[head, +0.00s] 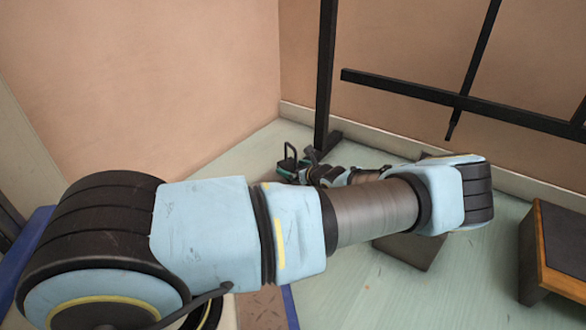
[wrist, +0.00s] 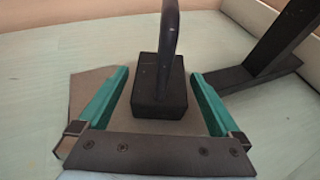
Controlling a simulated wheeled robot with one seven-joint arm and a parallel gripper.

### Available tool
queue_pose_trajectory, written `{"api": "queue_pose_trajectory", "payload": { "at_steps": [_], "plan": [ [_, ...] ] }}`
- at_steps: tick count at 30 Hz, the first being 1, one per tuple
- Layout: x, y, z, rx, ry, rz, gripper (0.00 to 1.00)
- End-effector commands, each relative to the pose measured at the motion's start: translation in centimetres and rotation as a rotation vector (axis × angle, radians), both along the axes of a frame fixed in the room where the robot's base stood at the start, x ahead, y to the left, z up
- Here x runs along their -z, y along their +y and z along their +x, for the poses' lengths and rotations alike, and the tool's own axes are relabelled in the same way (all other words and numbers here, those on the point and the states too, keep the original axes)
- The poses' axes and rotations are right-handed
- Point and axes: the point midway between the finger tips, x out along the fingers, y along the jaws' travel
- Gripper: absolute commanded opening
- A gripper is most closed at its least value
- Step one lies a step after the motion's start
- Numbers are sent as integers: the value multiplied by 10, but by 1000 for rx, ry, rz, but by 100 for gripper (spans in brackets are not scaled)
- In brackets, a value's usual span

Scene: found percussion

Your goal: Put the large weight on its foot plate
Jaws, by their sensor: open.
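The large weight is a dark block with an upright handle (wrist: 158,92). In the wrist view it stands upright between and just beyond the two green fingers of my gripper (wrist: 160,74). The fingers are open, with a gap on each side of the block. A flat grey-brown plate (wrist: 88,88), possibly the foot plate, shows around the block's near side; I cannot tell whether the block rests on it. In the head view the dark handle (head: 288,153) rises beside my gripper (head: 291,167), far off near the wall corner. My arm hides much of the floor there.
A black frame's post and foot (head: 327,90) stand close to the right of the weight; its foot (wrist: 250,77) also shows in the wrist view. A dark crossbar (head: 450,99) spans the right. A wood-edged dark box (head: 560,245) stands at right.

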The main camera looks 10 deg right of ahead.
Motion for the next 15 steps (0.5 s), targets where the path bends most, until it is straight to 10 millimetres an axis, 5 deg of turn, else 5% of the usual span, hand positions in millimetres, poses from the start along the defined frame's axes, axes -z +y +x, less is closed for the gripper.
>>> {"api": "queue_pose_trajectory", "payload": {
  "at_steps": [15],
  "plan": [
    [-41, -32, -82, 3, 3, -1, 100]
  ]
}}
